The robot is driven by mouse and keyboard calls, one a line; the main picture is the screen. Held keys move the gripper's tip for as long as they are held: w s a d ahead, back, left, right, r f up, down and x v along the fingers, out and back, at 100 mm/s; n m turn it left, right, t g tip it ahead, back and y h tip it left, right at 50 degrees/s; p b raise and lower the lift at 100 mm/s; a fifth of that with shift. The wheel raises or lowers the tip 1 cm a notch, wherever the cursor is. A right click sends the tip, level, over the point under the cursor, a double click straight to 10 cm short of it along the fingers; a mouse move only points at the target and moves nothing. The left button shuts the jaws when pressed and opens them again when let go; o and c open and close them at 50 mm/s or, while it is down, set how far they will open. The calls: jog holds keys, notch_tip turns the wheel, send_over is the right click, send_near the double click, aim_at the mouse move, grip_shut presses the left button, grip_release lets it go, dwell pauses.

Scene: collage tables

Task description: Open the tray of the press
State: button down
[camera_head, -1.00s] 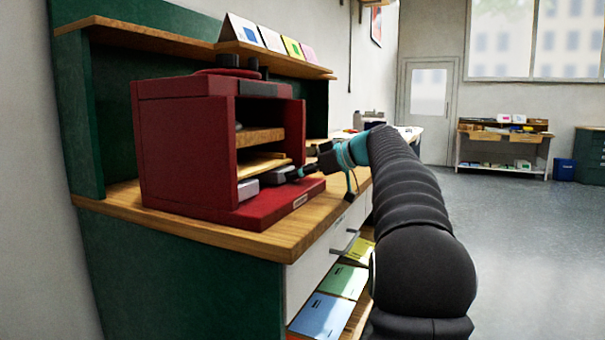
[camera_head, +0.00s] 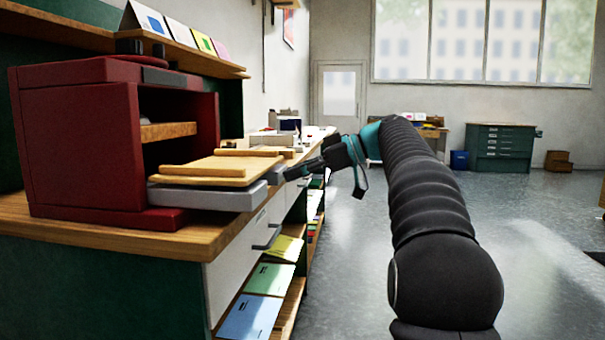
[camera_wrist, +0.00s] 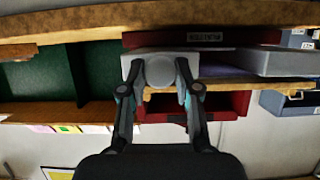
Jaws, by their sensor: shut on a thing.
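The red press (camera_head: 80,140) stands on the wooden counter at the left of the head view. Its grey tray (camera_head: 205,198) is out beyond the press's open front, with wooden boards (camera_head: 225,170) lying on it. The back of the tray is hidden by the press's side wall. My gripper (camera_head: 290,172) is at the tray's front end. In the wrist view, which looks upside down, the fingers of my gripper (camera_wrist: 159,75) close from both sides on a round grey knob (camera_wrist: 160,70) on the tray front. The press (camera_wrist: 220,108) shows behind it.
The wooden counter (camera_head: 110,238) has drawers with handles and a lower shelf of coloured sheets (camera_head: 265,279) below its front edge. More items stand farther along the counter. A shelf with cards (camera_head: 178,37) hangs above the press. The floor (camera_head: 540,240) to the right is open.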

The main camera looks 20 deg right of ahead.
jog(key=shift+s+d, duration=0.2)
jog(key=shift+d, duration=0.2)
jog(key=c, duration=0.8)
grip_release()
jog(key=shift+c, duration=0.2)
jog(key=v, duration=1.2)
